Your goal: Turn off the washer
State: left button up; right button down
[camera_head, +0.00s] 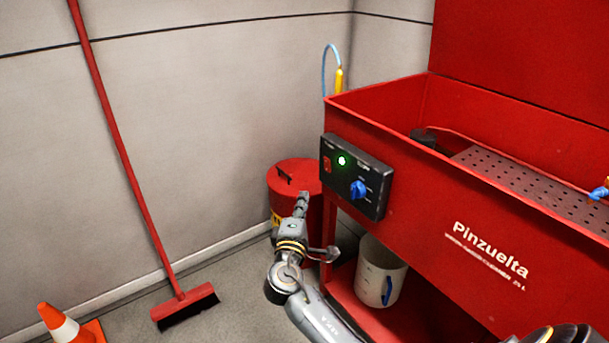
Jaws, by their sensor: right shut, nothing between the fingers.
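The washer (420,205) is a red open-topped tub on legs at the right, marked "Pinzuelta". A black control panel (374,203) is on its left front. The panel has a red switch (327,164), a lit green lamp (342,160) and a blue knob (358,189). My right gripper (303,203) is shut and empty, to the left of the panel and lower in the picture than the red switch. It looks apart from the panel, though depth is hard to judge. My left gripper is not in view.
A red bin (288,178) stands behind my right gripper. A white jug (378,275) sits on the washer's lower shelf. A red broom (125,160) leans on the wall, with a traffic cone (65,328) at lower left. Grey floor is free between broom and arm.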

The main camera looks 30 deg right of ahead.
send_near(327, 165)
jog(key=shift+w+a+r+x, duration=0.35)
jog(key=shift+a+r+x, duration=0.15)
jog(key=shift+x, duration=2.9)
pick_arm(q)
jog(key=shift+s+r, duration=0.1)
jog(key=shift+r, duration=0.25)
